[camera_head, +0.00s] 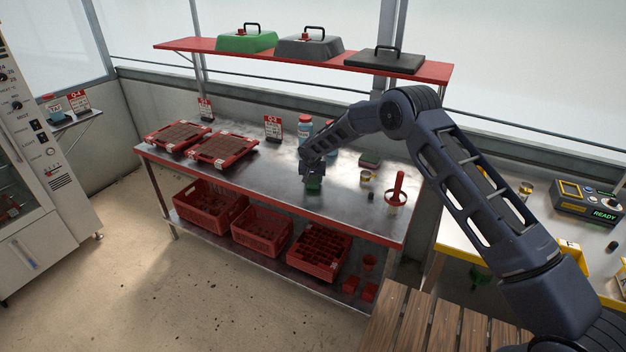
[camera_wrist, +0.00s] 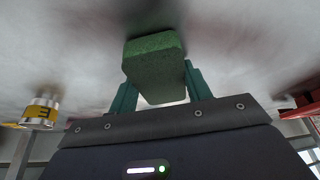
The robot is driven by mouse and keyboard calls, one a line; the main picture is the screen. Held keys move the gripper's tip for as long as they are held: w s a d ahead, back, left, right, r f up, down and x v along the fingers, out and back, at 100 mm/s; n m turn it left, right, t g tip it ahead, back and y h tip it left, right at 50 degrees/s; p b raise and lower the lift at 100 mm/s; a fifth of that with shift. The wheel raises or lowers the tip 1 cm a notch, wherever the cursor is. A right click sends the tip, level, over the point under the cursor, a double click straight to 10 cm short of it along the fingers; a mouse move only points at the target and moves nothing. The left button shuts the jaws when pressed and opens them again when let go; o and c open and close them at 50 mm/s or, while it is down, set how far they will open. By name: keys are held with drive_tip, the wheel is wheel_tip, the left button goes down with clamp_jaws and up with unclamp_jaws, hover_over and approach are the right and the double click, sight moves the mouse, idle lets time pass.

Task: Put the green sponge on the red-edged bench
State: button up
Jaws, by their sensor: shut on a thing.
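The green sponge (camera_wrist: 154,62) is between the two green fingers of my gripper (camera_wrist: 162,88), which is shut on it. In the head view my gripper (camera_head: 313,181) points down over the middle of the red-edged bench (camera_head: 262,178). The sponge shows there only as a small green patch (camera_head: 314,184) at the gripper's tip, close to the metal top. I cannot tell whether it touches the bench.
Red trays (camera_head: 222,148) lie on the bench at left. Bottles (camera_head: 305,126) stand behind my gripper. Bare metal lies left of my gripper.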

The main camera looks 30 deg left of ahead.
drive_tip(key=shift+f, duration=0.15)
drive_tip(key=o, duration=0.9)
drive_tip(key=v, duration=1.1)
drive_tip(key=shift+a, duration=0.1)
drive_tip(key=shift+s+r, duration=0.3)
drive_tip(key=shift+r, duration=0.3)
drive_tip(key=shift+d+r, duration=0.1)
drive_tip(key=shift+d, duration=0.1)
